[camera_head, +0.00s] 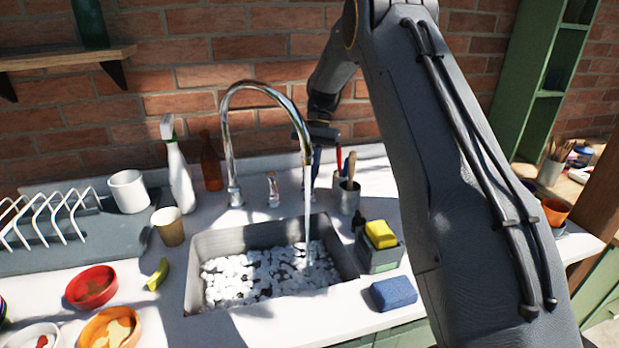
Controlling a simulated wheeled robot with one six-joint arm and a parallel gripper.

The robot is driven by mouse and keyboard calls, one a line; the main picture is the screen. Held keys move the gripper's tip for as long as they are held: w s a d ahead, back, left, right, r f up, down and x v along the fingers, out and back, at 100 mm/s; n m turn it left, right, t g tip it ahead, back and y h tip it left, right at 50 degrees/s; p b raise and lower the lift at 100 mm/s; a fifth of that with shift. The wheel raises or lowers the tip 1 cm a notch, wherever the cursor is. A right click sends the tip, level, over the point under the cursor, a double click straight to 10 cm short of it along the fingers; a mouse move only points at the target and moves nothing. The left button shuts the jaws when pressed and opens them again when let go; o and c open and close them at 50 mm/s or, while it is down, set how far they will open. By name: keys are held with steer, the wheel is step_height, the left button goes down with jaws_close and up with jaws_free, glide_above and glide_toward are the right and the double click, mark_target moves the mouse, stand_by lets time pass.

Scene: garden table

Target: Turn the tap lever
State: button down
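The chrome tap (228,140) stands behind the sink, with a tall curved spout. A stream of water (308,215) falls from the spout into the sink. A short chrome piece, apparently the tap lever (272,189), stands upright on the counter to the right of the tap base. My gripper (316,150) is above and to the right of the lever, close to the spout's end in the picture and apart from the lever. It is small and dark, and its fingers cannot be made out clearly.
The sink (226,240) holds white foam. A cup of utensils (347,197) stands right of the spout. A caddy with a yellow sponge (380,234) and a blue sponge (394,293) lie right of the sink. A spray bottle (179,178) and brown bottle (211,165) stand left of the tap.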

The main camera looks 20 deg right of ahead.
steer(key=shift+r, duration=0.1)
steer(key=c, duration=1.9)
jaws_free()
steer(key=b+v, duration=0.2)
steer(key=v, duration=0.5)
steer(key=shift+r, duration=0.35)
steer(key=shift+w, duration=0.15)
